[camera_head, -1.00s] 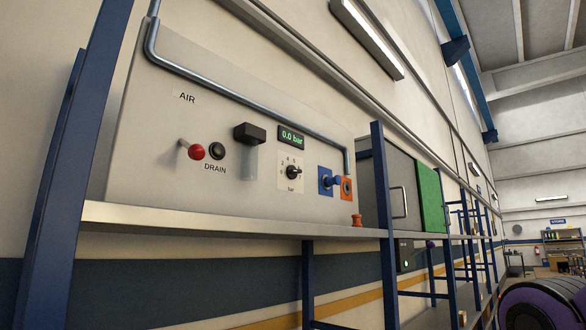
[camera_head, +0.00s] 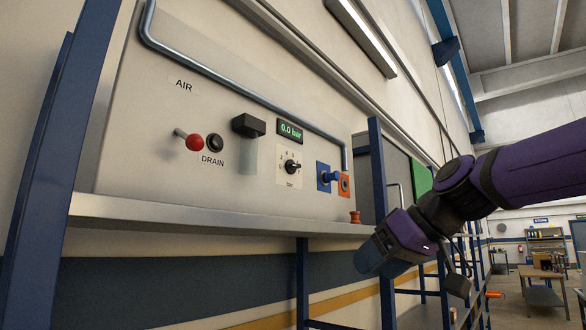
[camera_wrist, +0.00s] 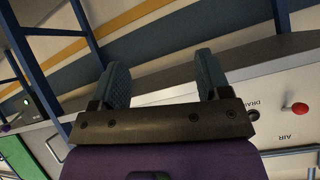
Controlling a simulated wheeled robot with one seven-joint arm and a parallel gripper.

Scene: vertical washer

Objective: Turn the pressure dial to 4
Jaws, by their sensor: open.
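The pressure dial (camera_head: 292,166) is a black knob on a white scale plate on the grey panel (camera_head: 140,130). The display (camera_head: 289,130) above it reads 0.0 bar in green. The dial's exact pointer position is too small to read surely. My gripper (camera_head: 372,262) is below and right of the dial, apart from the panel, near the shelf front. In the wrist view my gripper (camera_wrist: 162,82) is open and empty, its two fingers spread. The dial is not clearly visible in the wrist view.
A red-tipped lever (camera_head: 194,142), a black drain button (camera_head: 214,142) and a black box (camera_head: 248,125) sit left of the dial. A blue valve (camera_head: 327,178) is to its right. The shelf edge (camera_head: 220,216) juts out below. A blue post (camera_head: 379,190) stands right of the panel.

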